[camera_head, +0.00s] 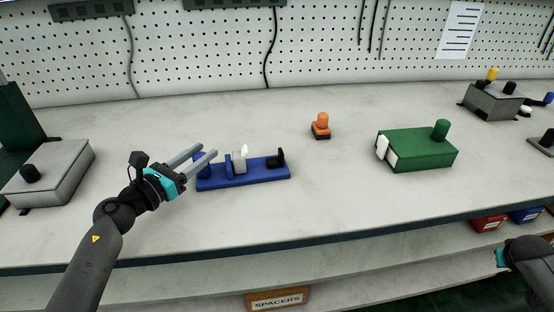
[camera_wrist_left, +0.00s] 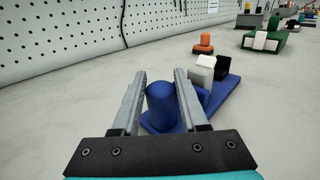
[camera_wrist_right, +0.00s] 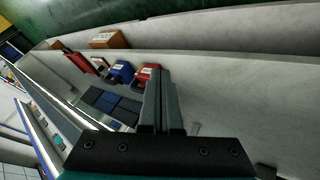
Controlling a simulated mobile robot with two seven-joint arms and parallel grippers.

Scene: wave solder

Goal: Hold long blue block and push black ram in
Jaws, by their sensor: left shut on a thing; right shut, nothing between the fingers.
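The long blue block (camera_head: 245,181) lies on the bench, with a rounded blue post (camera_head: 202,162) at its left end. My left gripper (camera_head: 208,151) is shut on this post, with a finger on each side of it; the post also shows in the left wrist view (camera_wrist_left: 160,103). A grey and white piece (camera_head: 239,161) stands mid-block. The black ram (camera_head: 277,160) is at the block's right end, apart from the white piece. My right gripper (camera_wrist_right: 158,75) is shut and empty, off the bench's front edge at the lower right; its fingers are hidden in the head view.
An orange knob (camera_head: 321,125) stands behind the block. A green box (camera_head: 418,150) with a green knob is to the right, a grey box (camera_head: 50,172) to the left. Red (camera_head: 488,224) and blue bins sit below the bench edge. The bench in front of the block is clear.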

